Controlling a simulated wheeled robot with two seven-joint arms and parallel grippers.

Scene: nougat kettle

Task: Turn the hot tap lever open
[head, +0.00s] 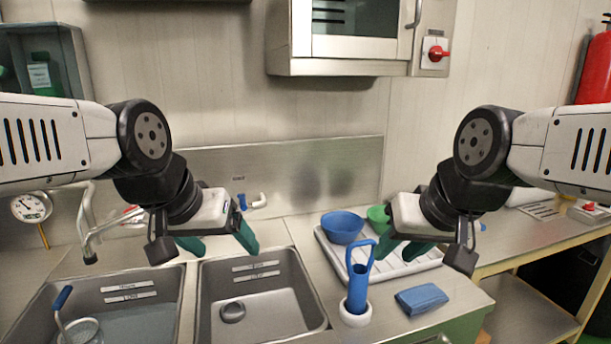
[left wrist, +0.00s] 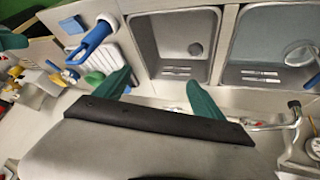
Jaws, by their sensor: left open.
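A metal tap spout (head: 90,225) rises behind the left sink basin. A small red part (head: 132,210), seemingly the hot tap lever, shows behind my left arm and is mostly hidden. The tap's metalwork also shows at the lower right of the left wrist view (left wrist: 270,126). My left gripper (head: 218,243) is open and empty, above the back of the sinks and right of the red part, with its green fingers apart. They also show in the left wrist view (left wrist: 160,88). My right gripper (head: 402,249) is open and empty above the drying tray.
A blue and white fitting (head: 258,202) sits on the back wall. The left basin (head: 120,292) holds water and a blue-handled strainer; the right basin (head: 262,290) is beside it. A blue bowl (head: 342,227), blue-handled tool (head: 358,285) and blue cloth (head: 421,298) occupy the right counter.

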